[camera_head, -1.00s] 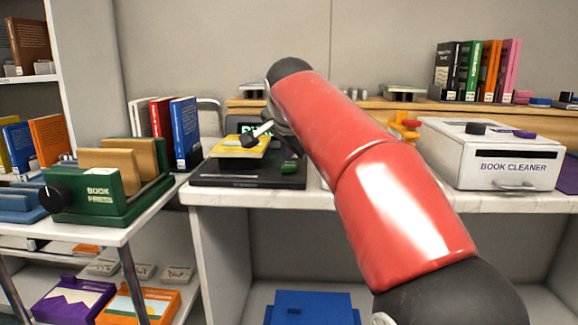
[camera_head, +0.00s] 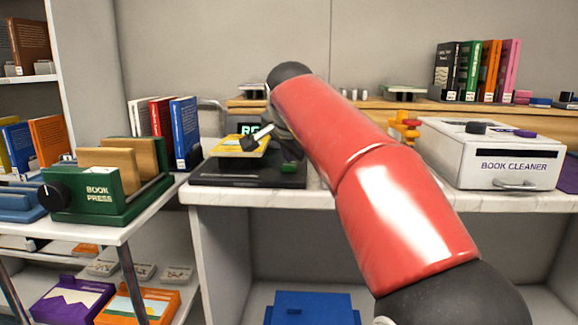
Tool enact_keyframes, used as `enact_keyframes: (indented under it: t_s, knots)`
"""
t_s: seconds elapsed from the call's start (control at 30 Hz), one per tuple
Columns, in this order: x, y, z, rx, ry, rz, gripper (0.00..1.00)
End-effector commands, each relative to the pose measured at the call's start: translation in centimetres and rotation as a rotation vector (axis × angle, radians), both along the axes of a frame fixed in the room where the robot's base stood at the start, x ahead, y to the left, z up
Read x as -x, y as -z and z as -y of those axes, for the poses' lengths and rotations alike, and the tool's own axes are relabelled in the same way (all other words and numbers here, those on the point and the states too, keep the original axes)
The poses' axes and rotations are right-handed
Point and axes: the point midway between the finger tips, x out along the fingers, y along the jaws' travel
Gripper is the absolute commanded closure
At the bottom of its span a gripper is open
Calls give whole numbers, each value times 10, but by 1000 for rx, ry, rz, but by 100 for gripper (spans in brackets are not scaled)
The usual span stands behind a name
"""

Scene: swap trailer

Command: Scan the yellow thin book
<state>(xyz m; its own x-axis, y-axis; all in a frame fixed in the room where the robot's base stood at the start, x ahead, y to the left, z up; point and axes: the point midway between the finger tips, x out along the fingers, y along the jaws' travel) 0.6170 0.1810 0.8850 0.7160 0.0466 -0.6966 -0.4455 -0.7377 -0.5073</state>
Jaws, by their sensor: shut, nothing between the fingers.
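The yellow thin book (camera_head: 232,147) lies flat on top of a black scanner-like device (camera_head: 238,178) on the white counter. A screen with green letters (camera_head: 250,128) stands behind it, partly hidden by my arm; "RE" can be read. A small green part (camera_head: 288,168) shows on the device's front right. My gripper (camera_head: 254,139) is at the book's right side, over its upper surface. It is shut and empty; whether it touches the book cannot be told. My red arm hides part of the device's right side.
A green book press (camera_head: 98,195) stands on the left table, near upright books (camera_head: 185,130). A white book cleaner (camera_head: 492,160) is on the counter at right. A wooden shelf with upright books runs behind. A blue box (camera_head: 312,308) is under the counter.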

Motion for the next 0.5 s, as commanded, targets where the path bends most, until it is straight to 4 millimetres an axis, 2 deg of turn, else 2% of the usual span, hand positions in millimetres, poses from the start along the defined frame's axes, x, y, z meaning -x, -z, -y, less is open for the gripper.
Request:
enact_keyframes:
  t_s: [0.5]
  knots:
    - [0, 6, 0, 0, 0, 0, 100]
